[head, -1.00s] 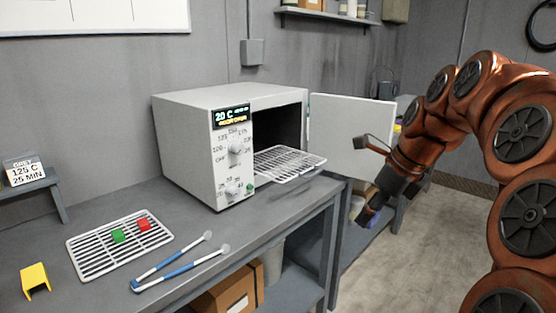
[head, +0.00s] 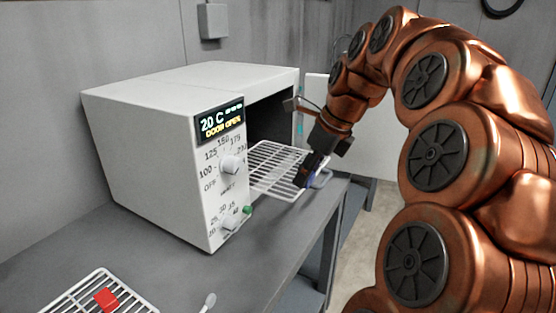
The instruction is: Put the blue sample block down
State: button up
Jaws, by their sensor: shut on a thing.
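My gripper (head: 308,171) is at the outer right end of the wire rack (head: 270,174) that sticks out of the open oven (head: 148,135). It points down and to the left. A small blue patch shows at its fingers, and I take it to be the blue sample block (head: 313,166). The gripper is shut on it. Most of the block is hidden by the fingers, and I cannot tell whether it touches the rack. The oven display reads 20 C and door open.
A red block (head: 106,299) lies on a cooling rack (head: 70,294) at the lower left. The end of a tong (head: 209,300) shows beside it. The open oven door (head: 369,150) stands behind my arm.

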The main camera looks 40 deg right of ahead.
jog(key=p, duration=0.3)
send_over(284, 167)
jog(key=s, duration=0.2)
jog(key=shift+w+d+f+p, duration=0.1)
jog(key=shift+f+p, duration=0.05)
jog(key=shift+f, duration=1.45)
jog(key=shift+w+f+p, duration=0.1)
jog(key=shift+f+p, duration=0.05)
jog(key=shift+f, duration=1.45)
jog(key=shift+w+d+f, duration=0.15)
jog(key=shift+f, duration=0.2)
jog(key=shift+f, duration=0.1)
jog(key=o, duration=1.2)
jog(key=shift+c, duration=0.2)
jog(key=v, duration=1.2)
jog(key=shift+b, duration=0.3)
